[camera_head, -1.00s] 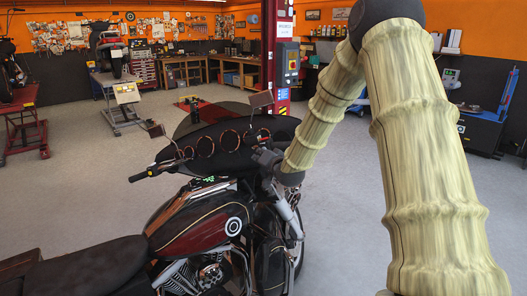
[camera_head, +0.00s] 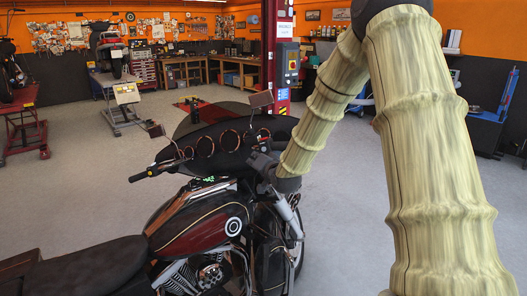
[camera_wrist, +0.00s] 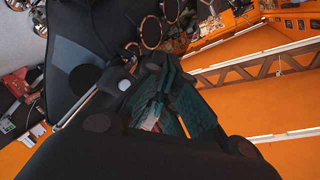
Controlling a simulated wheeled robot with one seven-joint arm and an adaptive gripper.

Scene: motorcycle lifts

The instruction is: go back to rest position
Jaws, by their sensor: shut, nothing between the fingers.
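My gripper (camera_head: 263,165) shows in the head view as a dark shape at the end of my arm, by the right side of the motorcycle's handlebar and fairing. It blends with the dark parts behind it. In the wrist view my gripper (camera_wrist: 168,100) has its teal-padded fingers close together, with nothing held. The motorcycle (camera_head: 192,228), dark red and black with round gauges, stands upright in front of me. In the wrist view its dark fairing (camera_wrist: 85,50) fills the left, near the fingers. I cannot tell whether they touch.
A red lift post (camera_head: 283,60) with a control box stands behind the motorcycle. Another motorcycle sits on a lift (camera_head: 125,95) at the back left. A red lift (camera_head: 24,125) stands at far left, and blue equipment (camera_head: 486,130) at right.

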